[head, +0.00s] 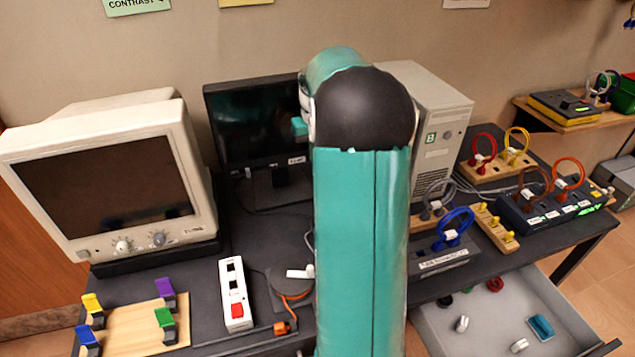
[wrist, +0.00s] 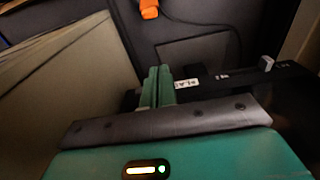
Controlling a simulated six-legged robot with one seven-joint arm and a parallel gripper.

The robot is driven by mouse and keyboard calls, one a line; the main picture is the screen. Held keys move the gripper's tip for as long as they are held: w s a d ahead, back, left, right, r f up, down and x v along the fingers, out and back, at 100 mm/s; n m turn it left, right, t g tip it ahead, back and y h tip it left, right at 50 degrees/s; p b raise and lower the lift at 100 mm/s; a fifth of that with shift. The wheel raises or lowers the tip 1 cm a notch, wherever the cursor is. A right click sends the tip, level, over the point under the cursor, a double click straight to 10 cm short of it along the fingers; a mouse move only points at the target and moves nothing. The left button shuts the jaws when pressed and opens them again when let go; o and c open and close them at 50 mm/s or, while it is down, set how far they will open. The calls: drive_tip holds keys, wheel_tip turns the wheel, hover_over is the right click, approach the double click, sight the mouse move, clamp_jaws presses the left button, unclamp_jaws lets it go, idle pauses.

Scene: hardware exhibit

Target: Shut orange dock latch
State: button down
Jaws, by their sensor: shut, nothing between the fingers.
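No part is clearly readable as an orange dock latch. An orange loop (head: 568,172) stands on a dark blue box (head: 545,212) with green lights at the right of the table. A small orange piece (head: 283,327) lies at the table's front, beside an orange cable. An orange block (wrist: 149,8) also shows at the top edge of the wrist view; I cannot tell which part it is. My gripper (wrist: 160,86) is shut and empty in the wrist view, its teal fingers together near a black bar with a white label. My arm hides the middle of the table in the head view.
A beige monitor (head: 110,185) stands at left, a black monitor (head: 255,120) and beige tower (head: 430,115) behind my arm. A board with colored clips (head: 135,330) and a white power strip (head: 235,292) lie in front. An open drawer (head: 450,335) juts out at lower right.

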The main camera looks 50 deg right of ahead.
wheel_tip(320, 180, down, 9)
drive_tip(key=s+a, duration=0.1)
drive_tip(key=s, duration=0.1)
drive_tip(key=shift+s+a, duration=0.3)
drive_tip(key=shift+s, duration=0.05)
idle(0.4)
drive_tip(key=shift+r, duration=0.1)
